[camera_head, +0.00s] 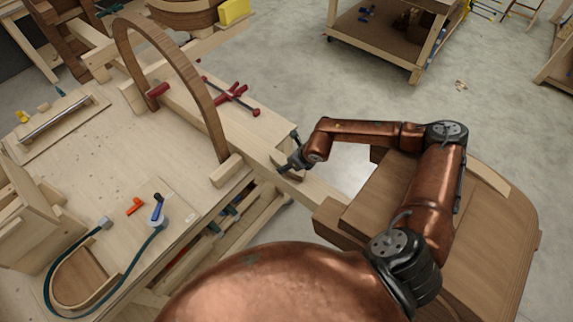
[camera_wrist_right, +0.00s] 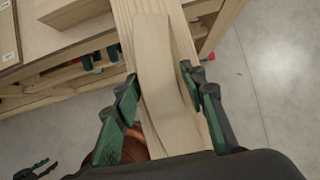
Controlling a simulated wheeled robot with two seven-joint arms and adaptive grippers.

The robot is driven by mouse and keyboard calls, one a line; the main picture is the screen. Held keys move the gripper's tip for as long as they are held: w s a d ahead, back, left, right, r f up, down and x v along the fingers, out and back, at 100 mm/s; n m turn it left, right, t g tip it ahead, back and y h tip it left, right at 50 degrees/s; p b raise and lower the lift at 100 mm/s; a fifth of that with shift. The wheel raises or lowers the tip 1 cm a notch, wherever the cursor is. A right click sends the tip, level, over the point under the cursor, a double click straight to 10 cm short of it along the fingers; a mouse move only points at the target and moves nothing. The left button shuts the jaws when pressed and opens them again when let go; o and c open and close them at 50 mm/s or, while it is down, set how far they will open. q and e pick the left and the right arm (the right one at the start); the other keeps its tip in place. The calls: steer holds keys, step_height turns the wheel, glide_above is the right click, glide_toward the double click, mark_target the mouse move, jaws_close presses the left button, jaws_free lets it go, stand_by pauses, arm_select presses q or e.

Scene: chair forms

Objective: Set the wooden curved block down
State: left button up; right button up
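The wooden curved block (camera_wrist_right: 154,60) is a pale, gently bent piece in the right wrist view. It lies along a long pale plank (camera_wrist_right: 184,50), between the green-padded fingers of my right gripper (camera_wrist_right: 159,74). The fingers stand apart, with a narrow gap showing beside the block at the right finger. In the head view, my right gripper (camera_head: 287,160) is at the plank (camera_head: 312,187), and the block is mostly hidden there. A dark gripper, seemingly my left one (camera_wrist_right: 37,169), shows with parted jaws low at the left of the wrist view. It is not seen in the head view.
A workbench (camera_head: 120,150) fills the left, with a tall bent wooden arch (camera_head: 195,85) and red clamps (camera_head: 232,95) on it. A blue-handled tool (camera_head: 157,210) lies nearer. A brown wooden piece of furniture (camera_head: 480,240) stands at the right. Open floor lies beyond.

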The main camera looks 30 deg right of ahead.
steer(key=shift+o, duration=0.9)
steer(key=shift+r, duration=0.15)
steer(key=shift+d+r, duration=0.1)
steer(key=shift+r, duration=0.1)
steer(key=b+v, duration=0.2)
steer(key=v, duration=0.9)
steer(key=shift+s+r+b, duration=0.25)
steer(key=shift+s+b, duration=0.05)
